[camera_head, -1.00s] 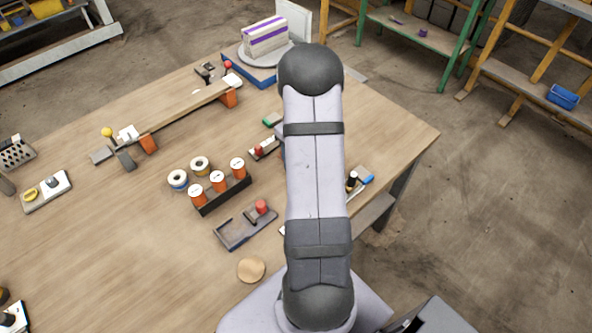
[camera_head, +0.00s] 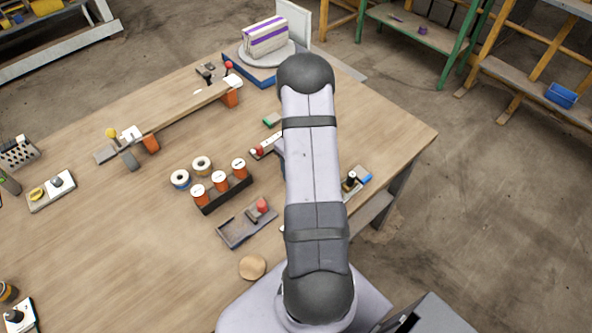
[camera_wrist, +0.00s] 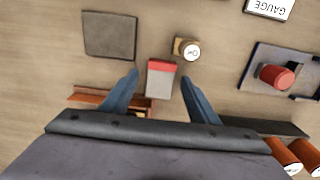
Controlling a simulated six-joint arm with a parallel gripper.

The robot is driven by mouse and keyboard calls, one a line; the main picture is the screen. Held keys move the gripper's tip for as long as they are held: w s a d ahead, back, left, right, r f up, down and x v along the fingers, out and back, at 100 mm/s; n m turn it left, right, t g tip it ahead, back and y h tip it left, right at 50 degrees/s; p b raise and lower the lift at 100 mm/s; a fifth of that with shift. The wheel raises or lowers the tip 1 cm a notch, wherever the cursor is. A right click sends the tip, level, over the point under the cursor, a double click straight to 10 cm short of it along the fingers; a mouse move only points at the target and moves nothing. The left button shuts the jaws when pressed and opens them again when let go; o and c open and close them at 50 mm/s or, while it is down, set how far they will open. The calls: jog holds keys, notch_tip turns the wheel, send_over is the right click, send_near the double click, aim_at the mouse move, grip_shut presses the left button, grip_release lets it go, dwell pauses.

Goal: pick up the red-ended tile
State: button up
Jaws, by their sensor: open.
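The red-ended tile (camera_wrist: 161,82) is a small pale grey block with a red band at its far end. In the wrist view it lies between the fingers of my gripper (camera_wrist: 161,76). The gripper is open, with one finger on each side of the tile and a visible gap on both sides. I cannot tell how far the fingertips are above the table. The near end of the tile is close to the gripper body. In the head view my arm hides the gripper, and I cannot surely pick out the tile there.
In the wrist view, a small block with a round white top (camera_wrist: 190,50) stands just beyond the tile. A dark square plate (camera_wrist: 109,36) lies to the left. A tray with a red knob (camera_wrist: 277,76) is at right. An orange-brown frame (camera_wrist: 90,99) shows beside the left finger.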

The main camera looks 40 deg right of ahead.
jog(key=c, duration=1.2)
jog(key=shift+o, duration=0.2)
jog(key=shift+r, duration=0.15)
